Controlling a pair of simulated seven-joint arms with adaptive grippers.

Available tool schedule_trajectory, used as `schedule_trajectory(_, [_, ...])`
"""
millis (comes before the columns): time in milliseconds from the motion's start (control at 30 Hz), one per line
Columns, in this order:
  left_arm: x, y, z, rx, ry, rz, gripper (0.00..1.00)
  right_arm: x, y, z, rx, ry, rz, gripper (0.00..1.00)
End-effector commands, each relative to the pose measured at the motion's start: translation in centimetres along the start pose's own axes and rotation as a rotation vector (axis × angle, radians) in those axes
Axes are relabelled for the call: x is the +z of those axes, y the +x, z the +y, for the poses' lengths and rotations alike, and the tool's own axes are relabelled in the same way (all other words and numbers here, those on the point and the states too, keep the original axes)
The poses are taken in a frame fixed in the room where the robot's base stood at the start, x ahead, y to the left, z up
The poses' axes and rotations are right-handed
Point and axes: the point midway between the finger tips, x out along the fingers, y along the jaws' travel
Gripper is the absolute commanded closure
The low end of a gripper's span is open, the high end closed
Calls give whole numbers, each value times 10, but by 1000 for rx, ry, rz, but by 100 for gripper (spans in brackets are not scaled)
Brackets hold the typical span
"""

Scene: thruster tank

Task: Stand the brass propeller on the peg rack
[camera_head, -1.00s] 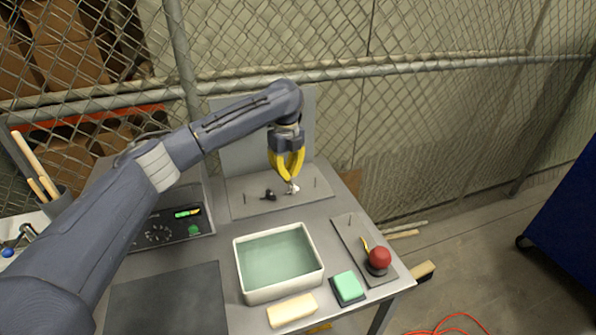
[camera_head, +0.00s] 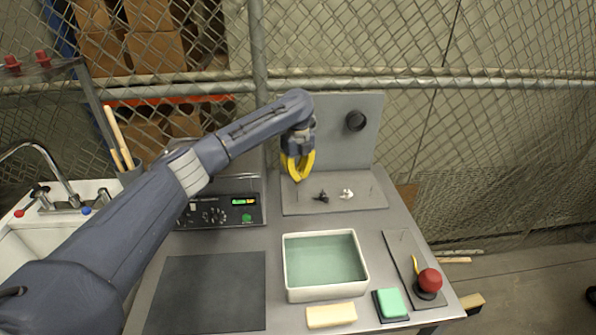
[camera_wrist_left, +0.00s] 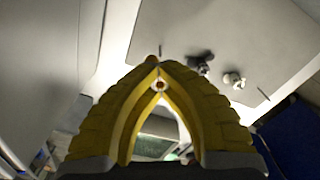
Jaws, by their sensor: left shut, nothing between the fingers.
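The peg rack (camera_head: 350,206) is a grey plate at the back of the bench, with thin upright pegs near its two ends. A dark propeller (camera_head: 321,196) and a whitish propeller (camera_head: 347,193) are at its middle; both also show in the left wrist view, dark (camera_wrist_left: 200,65) and whitish (camera_wrist_left: 234,80). My right gripper is out of view.
A water-filled white tank (camera_head: 288,270) stands in front of the rack. A dark mat (camera_head: 208,290) is clear. A control box (camera_head: 225,207) stands at left.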

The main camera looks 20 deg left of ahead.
Motion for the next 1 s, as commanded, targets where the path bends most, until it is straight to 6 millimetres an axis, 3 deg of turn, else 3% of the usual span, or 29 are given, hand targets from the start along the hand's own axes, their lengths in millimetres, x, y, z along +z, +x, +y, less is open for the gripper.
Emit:
schedule_trajectory(500, [-1,30,0,0,1,0,100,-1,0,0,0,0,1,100])
schedule_trajectory(1000, [0,33,0,0,1,-1,100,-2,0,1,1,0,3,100])
